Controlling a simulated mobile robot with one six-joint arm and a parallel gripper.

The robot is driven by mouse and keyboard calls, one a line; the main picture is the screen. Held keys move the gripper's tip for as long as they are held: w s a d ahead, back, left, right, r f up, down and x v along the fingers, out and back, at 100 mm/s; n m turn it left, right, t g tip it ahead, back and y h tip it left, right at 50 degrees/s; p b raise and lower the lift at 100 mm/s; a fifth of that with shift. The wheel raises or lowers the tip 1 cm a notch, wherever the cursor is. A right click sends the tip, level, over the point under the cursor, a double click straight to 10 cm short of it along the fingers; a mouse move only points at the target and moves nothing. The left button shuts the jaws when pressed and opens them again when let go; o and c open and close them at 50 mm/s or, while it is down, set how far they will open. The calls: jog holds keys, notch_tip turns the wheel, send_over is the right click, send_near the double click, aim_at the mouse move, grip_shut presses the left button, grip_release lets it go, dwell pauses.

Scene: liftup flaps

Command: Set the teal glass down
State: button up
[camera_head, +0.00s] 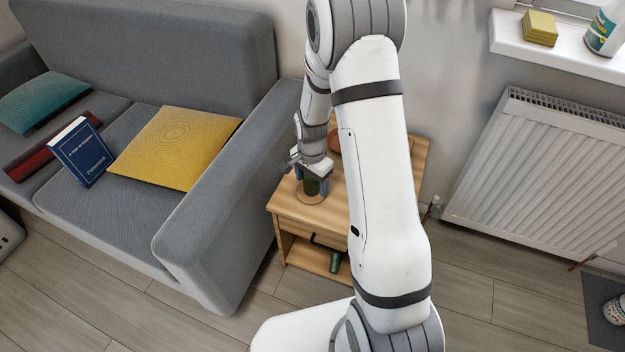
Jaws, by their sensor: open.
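A dark green-teal glass (311,187) stands upright on a round wooden coaster (310,199), near the front left of the small wooden side table (290,212). My gripper (313,172) is right over the glass, pointing down, with its jaws open around or just above the upper part of it. The gripper hides the glass's rim, and I cannot tell whether a finger touches it. A bluish patch shows beside the glass; it is too small to tell what it is.
A brown round object (335,141) sits at the table's back, partly behind my arm. A green item (335,262) is on the lower shelf. The grey sofa (213,215) stands close on the left, the radiator (540,165) on the right. My arm hides the table's right part.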

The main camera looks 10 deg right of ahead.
notch_tip(320, 180, up, 12)
jog(key=r+p, duration=0.1)
jog(key=p, duration=0.3)
jog(key=s+r+n, duration=0.5)
jog(key=s+r, duration=0.2)
jog(key=s, duration=0.3)
jog(key=s+r+n+t, duration=0.1)
jog(key=s+r+n, duration=0.5)
jog(key=s, duration=0.5)
jog(key=shift+d+r, duration=0.15)
jog(key=shift+r, duration=0.65)
jog(key=shift+s, duration=0.1)
notch_tip(320, 180, up, 24)
jog(key=t+p, duration=0.1)
jog(key=p, duration=2.1)
jog(key=shift+r+t, duration=0.2)
jog(key=shift+t, duration=0.1)
